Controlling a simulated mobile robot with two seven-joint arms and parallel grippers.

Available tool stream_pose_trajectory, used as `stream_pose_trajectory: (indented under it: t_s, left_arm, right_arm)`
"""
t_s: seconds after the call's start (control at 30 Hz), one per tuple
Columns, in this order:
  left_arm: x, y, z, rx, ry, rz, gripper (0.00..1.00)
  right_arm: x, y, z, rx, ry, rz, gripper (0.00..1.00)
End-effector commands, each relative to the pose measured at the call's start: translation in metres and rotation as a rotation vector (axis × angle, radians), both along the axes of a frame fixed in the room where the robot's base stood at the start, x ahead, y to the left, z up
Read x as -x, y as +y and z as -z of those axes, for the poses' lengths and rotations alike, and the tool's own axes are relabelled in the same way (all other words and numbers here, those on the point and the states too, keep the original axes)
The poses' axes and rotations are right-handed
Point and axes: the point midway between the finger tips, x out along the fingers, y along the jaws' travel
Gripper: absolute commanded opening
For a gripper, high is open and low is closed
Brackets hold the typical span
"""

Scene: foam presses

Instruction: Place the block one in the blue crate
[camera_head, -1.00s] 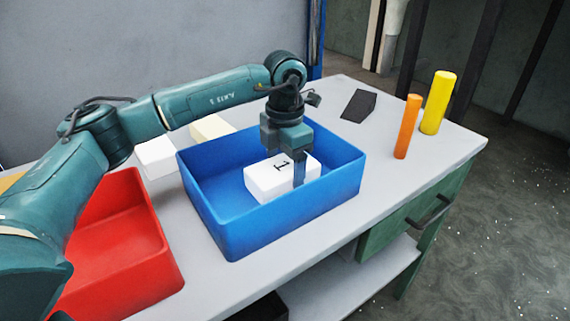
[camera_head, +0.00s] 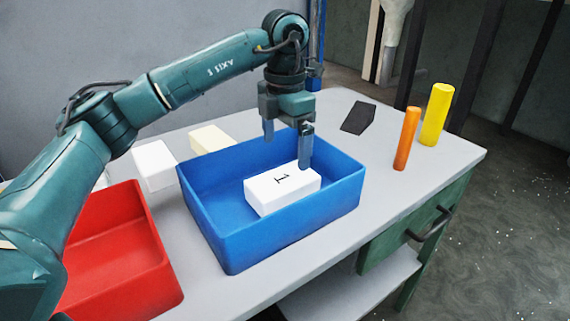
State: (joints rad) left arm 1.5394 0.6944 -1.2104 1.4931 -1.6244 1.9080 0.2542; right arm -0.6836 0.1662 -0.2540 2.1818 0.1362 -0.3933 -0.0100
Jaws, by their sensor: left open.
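The white block one (camera_head: 282,190), marked with a "1" on its top, lies inside the blue crate (camera_head: 230,245). It rests on the crate's floor, in the middle to right part. My left gripper (camera_head: 287,150) is open and empty above the crate, its fingers pointing down. One fingertip overlaps the far right end of the block in the picture, and the gripper holds nothing. My right gripper does not show.
A red crate (camera_head: 152,262) stands left of the blue one. A white block (camera_head: 153,163) and a cream block (camera_head: 209,139) lie behind. An orange cylinder (camera_head: 407,138), a yellow cylinder (camera_head: 436,115) and a dark flat piece (camera_head: 359,117) are at the right.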

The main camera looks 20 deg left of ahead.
Motion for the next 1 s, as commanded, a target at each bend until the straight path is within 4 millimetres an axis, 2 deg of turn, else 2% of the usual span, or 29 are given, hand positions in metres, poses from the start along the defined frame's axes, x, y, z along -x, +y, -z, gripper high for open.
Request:
stream_pose_trajectory:
  t_s: [0.1,0.3,1.0]
  left_arm:
    - [0.000,-0.001,-0.021,0.002,-0.003,0.001,0.94]
    - [0.000,0.000,-0.037,0.001,0.001,0.001,0.94]
    - [0.000,0.000,-0.038,0.001,0.001,0.001,0.94]
  right_arm:
    - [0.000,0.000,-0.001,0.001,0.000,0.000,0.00]
    - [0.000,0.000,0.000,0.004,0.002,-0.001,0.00]
    - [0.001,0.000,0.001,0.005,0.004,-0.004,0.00]
